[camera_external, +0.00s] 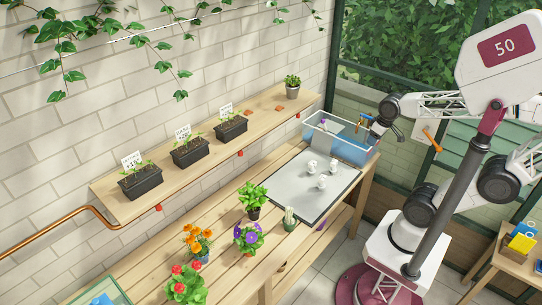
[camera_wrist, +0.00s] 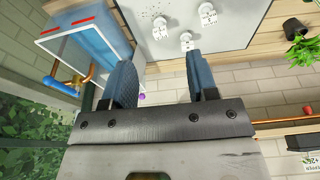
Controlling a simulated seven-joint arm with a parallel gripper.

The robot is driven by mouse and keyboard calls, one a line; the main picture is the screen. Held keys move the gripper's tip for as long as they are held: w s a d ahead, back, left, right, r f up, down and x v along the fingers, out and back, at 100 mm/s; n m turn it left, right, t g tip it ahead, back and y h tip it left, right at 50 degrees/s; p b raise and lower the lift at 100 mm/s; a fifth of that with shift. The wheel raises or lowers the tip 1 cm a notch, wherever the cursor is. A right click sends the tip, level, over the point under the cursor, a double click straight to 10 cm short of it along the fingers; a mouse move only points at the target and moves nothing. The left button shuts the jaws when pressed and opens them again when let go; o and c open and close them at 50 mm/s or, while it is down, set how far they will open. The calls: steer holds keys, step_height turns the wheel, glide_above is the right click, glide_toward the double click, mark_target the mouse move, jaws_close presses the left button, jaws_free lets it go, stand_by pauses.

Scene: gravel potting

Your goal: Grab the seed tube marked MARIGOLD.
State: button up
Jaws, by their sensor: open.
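No seed tube with a readable MARIGOLD marking shows in either view. Three small white pieces (camera_external: 322,181) stand on the grey tray (camera_external: 296,203) in the external view; the wrist view shows them too (camera_wrist: 187,41), with no readable lettering. My gripper (camera_wrist: 162,72) has two blue fingers spread apart with nothing between them. In the external view, my wrist is at the far end of the bench, by the clear water tank (camera_external: 350,148). A yellow item and a blue item (camera_external: 523,242) sit on the side table at right, too small to identify.
A small cactus (camera_external: 290,219) is at the tray's near edge. Labelled black planters (camera_external: 141,182) stand on the wall shelf (camera_external: 255,110).

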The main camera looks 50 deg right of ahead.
stand_by(0.3)
steer(key=shift+o, duration=0.6)
steer(key=w+f+m+g+y, duration=0.2)
steer(key=w+f+m+y, duration=1.1)
steer(key=w+f+m, duration=0.5)
steer(key=w+f, duration=0.4)
steer(key=w, duration=0.4)
steer(key=shift+d+y, duration=0.3)
steer(key=shift+y, duration=0.1)
steer(key=shift+w+a+f, duration=0.1)
steer(key=shift+a, duration=0.05)
